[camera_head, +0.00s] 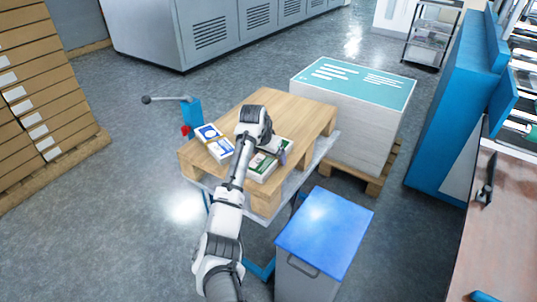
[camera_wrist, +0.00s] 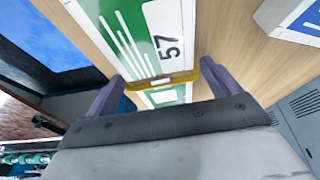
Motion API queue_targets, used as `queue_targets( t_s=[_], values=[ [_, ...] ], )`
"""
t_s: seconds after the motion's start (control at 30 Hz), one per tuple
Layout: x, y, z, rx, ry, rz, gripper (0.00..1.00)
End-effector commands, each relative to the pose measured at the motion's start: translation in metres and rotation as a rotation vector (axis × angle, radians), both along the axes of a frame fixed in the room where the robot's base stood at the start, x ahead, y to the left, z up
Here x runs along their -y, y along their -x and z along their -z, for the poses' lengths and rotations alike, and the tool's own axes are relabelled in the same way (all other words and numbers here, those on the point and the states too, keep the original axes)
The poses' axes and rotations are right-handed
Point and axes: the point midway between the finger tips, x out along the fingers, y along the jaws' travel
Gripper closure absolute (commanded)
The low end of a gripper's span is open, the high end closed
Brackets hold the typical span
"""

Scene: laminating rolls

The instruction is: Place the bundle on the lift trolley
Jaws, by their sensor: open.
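The lift trolley (camera_head: 322,150) carries a wooden pallet board (camera_head: 262,98) on its top. A green-and-white bundle (camera_head: 262,166) lies on the board near its front edge, partly hidden by my arm. In the wrist view the bundle (camera_wrist: 135,25) shows the number 57 and a yellow band across it. My gripper (camera_head: 272,150) is over this bundle. In the wrist view my gripper (camera_wrist: 162,72) is open, with one finger on each side of the banded part. Whether the fingers touch it I cannot tell. A blue-and-white bundle (camera_head: 214,140) lies to the left on the board.
A grey bin with a blue lid (camera_head: 325,230) stands in front of the trolley. A tall white stack with a teal top (camera_head: 365,115) stands on a pallet to the right. Stacked brown boxes (camera_head: 40,85) are at left. The floor between boxes and trolley is clear.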

Motion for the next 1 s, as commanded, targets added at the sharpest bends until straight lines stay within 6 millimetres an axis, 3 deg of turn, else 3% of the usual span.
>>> queue_targets(
  t_s=[0.17,0.5,0.7,1.0],
  values=[
    [-0.002,0.003,-0.011,0.002,0.000,0.001,0.11],
    [-0.017,0.025,-0.075,0.004,0.000,0.000,0.11],
    [-0.023,0.035,-0.103,0.002,0.000,0.000,0.11],
    [-0.025,0.039,-0.113,0.000,0.000,0.000,0.11]
  ],
)
